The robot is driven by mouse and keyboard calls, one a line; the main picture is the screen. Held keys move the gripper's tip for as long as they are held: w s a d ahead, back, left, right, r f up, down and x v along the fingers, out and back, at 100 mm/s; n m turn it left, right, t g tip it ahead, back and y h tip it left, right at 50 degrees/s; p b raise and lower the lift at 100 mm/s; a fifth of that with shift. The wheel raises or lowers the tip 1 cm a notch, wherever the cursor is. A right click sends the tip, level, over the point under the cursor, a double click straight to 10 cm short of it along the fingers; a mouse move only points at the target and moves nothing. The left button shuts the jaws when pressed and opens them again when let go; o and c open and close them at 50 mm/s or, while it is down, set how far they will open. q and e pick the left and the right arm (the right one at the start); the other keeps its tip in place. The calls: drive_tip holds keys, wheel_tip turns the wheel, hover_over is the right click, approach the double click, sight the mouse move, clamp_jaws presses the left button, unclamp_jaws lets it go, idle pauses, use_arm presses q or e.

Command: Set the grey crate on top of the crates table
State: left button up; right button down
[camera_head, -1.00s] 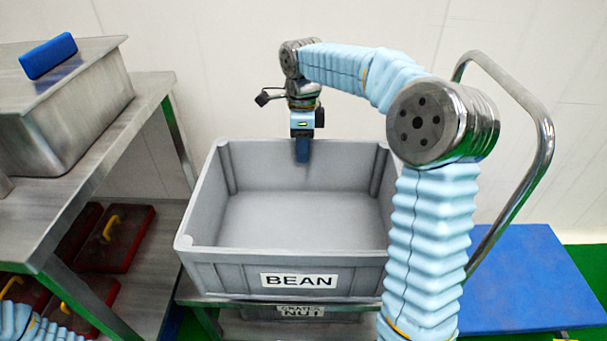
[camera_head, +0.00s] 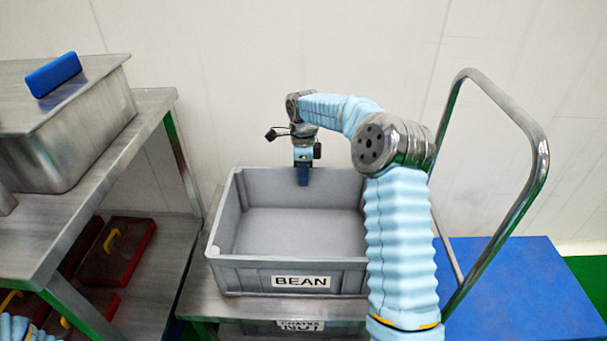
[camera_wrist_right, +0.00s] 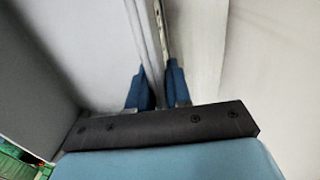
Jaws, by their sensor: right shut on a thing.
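The grey crate (camera_head: 300,282), labelled BEAN, is empty and upright over the metal top of the crates table (camera_head: 197,298). I cannot tell whether its base fully rests on that top. My right gripper (camera_head: 303,178) points down at the middle of the crate's far rim and is shut on it. In the right wrist view the two blue fingers (camera_wrist_right: 157,84) stand on either side of the rim, with the crate's grey wall (camera_wrist_right: 95,50) at left. My right arm hides the crate's right end. My left gripper is out of view.
Another grey crate, labelled NUT (camera_head: 300,334), sits under the tabletop. A steel shelf (camera_head: 60,215) with a metal box and red lidded containers (camera_head: 115,250) stands close at left. A blue trolley (camera_head: 540,280) with a steel handle (camera_head: 540,160) stands at right. A wall is behind.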

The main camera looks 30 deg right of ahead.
drive_tip(key=c, duration=1.1)
unclamp_jaws()
drive_tip(key=shift+o, duration=0.2)
drive_tip(key=shift+r, duration=0.1)
drive_tip(key=r, duration=0.4)
drive_tip(key=r+p, duration=0.1)
drive_tip(key=r, duration=0.7)
drive_tip(key=shift+w+d, duration=0.15)
drive_tip(key=shift+w, duration=0.15)
